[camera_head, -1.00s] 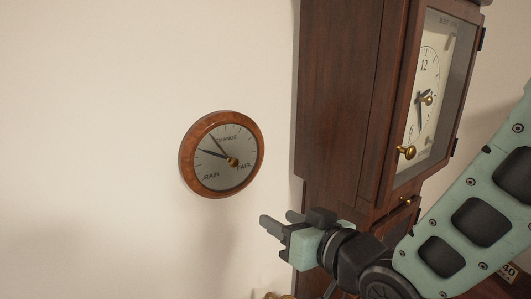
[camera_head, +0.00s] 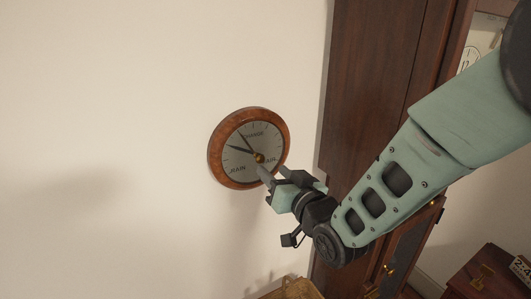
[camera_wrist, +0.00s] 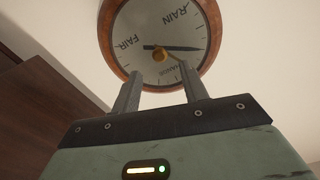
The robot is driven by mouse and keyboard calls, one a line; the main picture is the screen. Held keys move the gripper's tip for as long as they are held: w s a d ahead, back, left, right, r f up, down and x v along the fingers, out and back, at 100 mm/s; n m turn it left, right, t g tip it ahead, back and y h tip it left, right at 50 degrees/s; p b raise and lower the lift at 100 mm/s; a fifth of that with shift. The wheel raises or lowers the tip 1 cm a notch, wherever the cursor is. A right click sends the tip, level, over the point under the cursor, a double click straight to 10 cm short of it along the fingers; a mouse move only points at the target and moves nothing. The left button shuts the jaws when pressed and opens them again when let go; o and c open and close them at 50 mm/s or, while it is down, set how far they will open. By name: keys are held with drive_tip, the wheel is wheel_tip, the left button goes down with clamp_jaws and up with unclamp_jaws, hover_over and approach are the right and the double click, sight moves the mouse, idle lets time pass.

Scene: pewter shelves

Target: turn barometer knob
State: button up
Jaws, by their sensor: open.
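The barometer (camera_head: 216,165) hangs on the pale wall, a round dial with a wooden rim and dark hands. Its small brass knob (camera_head: 259,158) sits at the dial's centre. In the wrist view the barometer (camera_wrist: 104,38) is at the top, with the knob (camera_wrist: 160,53) just beyond and between the fingertips. My gripper (camera_head: 266,174) is open and empty, at the lower right of the dial, pointing at the knob. In the wrist view my gripper's fingers (camera_wrist: 160,77) stand apart on either side below the knob. I cannot tell whether either finger touches the dial.
A tall dark wooden clock case (camera_head: 365,90) stands right of the barometer, behind my arm. A wooden chest (camera_head: 490,272) is at the lower right, and a tan object (camera_head: 290,289) at the bottom edge. The wall left of the barometer is clear.

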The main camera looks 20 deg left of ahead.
sight(262, 160)
drive_tip(key=shift+p+x, duration=1)
drive_tip(key=shift+x, duration=1.65)
clamp_jaws()
